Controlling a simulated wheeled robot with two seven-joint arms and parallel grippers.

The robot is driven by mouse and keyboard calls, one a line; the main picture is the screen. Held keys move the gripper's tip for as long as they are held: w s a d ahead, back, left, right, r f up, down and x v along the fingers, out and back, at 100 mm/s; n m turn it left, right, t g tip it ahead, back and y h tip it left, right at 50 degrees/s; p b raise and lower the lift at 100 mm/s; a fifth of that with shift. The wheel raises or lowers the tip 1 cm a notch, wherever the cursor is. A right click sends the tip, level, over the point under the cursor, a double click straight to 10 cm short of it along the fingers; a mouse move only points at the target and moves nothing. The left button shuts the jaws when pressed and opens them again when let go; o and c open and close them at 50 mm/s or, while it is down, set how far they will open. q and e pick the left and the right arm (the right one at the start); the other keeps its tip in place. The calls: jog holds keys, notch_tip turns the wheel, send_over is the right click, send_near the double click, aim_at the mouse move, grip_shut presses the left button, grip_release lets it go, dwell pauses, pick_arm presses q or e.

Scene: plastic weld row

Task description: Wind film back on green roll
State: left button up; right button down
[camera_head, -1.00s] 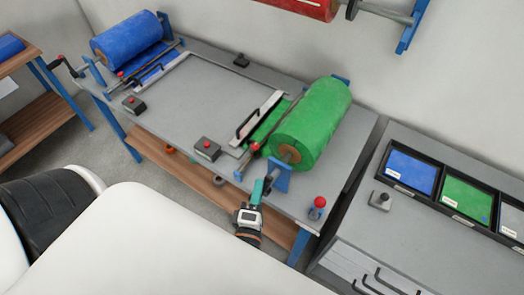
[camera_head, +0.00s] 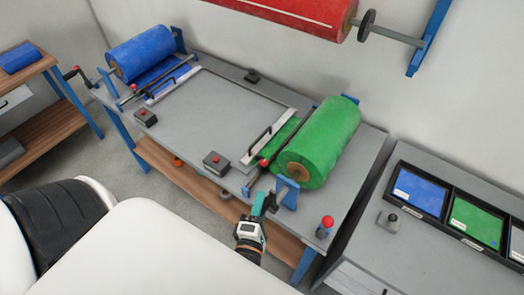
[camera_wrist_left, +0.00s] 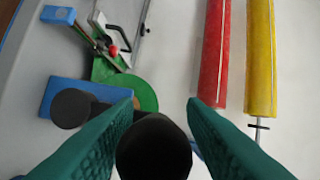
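The green roll (camera_head: 324,142) lies on blue brackets at the right end of the grey table. A strip of green film (camera_head: 281,138) runs from its left side toward the table top. In the left wrist view, the roll's green end (camera_wrist_left: 126,90) shows beyond a blue part. My left gripper (camera_head: 263,203) is at the roll's near end, just off the table's front edge. In the left wrist view, its teal fingers (camera_wrist_left: 163,105) stand apart on either side of a dark round handle end (camera_wrist_left: 152,150). A thin gap shows at the right finger. My right gripper is out of view.
The blue roll (camera_head: 142,55) with a crank (camera_head: 75,72) is at the table's left end. A clamp bar (camera_head: 268,136), a button box (camera_head: 216,163) and a red-topped knob (camera_head: 325,227) are near the green roll. Red (camera_wrist_left: 214,60) and yellow rolls (camera_wrist_left: 261,60) are on the wall.

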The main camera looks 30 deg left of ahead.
pick_arm(q)
jog(key=shift+o, duration=0.5)
jog(key=shift+s+d+f, duration=0.1)
jog(key=shift+s+d, duration=0.15)
jog(key=shift+s, duration=0.1)
jog(key=b+v, duration=0.4)
jog(key=v, duration=0.7)
jog(key=shift+s, duration=0.15)
